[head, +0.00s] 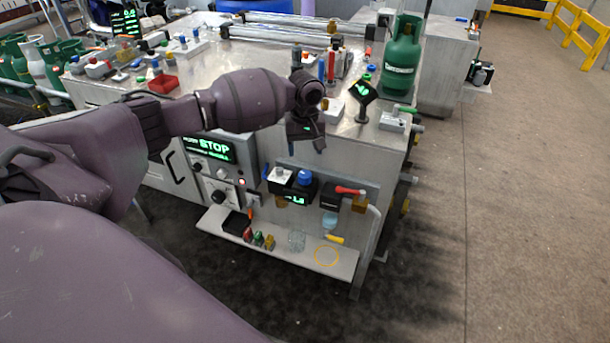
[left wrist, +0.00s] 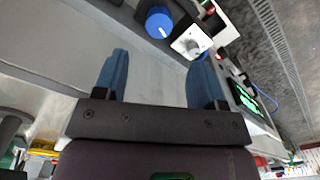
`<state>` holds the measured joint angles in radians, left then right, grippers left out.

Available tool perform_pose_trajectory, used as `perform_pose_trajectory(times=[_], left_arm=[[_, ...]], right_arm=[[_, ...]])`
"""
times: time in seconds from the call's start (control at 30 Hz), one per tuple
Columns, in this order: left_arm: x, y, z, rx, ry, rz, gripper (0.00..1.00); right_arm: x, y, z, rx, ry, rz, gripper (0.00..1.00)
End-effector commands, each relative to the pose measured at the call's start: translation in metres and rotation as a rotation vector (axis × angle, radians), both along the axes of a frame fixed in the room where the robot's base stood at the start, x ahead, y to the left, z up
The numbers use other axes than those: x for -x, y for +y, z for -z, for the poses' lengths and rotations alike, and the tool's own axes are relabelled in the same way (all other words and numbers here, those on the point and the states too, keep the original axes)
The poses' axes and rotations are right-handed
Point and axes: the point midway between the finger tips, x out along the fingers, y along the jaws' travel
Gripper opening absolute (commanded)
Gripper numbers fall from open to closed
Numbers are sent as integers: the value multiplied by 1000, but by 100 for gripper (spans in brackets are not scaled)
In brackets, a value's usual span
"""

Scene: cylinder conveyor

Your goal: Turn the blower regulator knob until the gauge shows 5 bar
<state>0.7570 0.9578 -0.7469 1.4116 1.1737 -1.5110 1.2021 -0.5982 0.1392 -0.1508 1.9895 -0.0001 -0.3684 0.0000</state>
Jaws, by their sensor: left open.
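My right gripper is not in view.
A red-handled valve (head: 350,191) is right of the knobs. A shelf (head: 215,220) below carries small fittings and a clear cup. A control box with a green STOP screen (head: 208,149) is to the left. A green gas bottle (head: 402,55) stands on the bench top.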

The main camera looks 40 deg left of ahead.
Motion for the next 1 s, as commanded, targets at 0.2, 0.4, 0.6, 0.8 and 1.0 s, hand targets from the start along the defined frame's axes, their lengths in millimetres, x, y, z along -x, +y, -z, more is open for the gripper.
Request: perform_pose_trajectory(times=[0.2,0.4,0.6,0.8,1.0], left_arm=[[1,0,36,0,4,1,64],[1,-1,70,1,3,2,64],[1,0,94,1,1,2,64],[0,0,103,1,-1,2,64],[0,0,103,1,-2,3,64]], right_arm=[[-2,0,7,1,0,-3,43],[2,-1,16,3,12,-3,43],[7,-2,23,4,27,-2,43],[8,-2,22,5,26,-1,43],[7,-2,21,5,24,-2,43]])
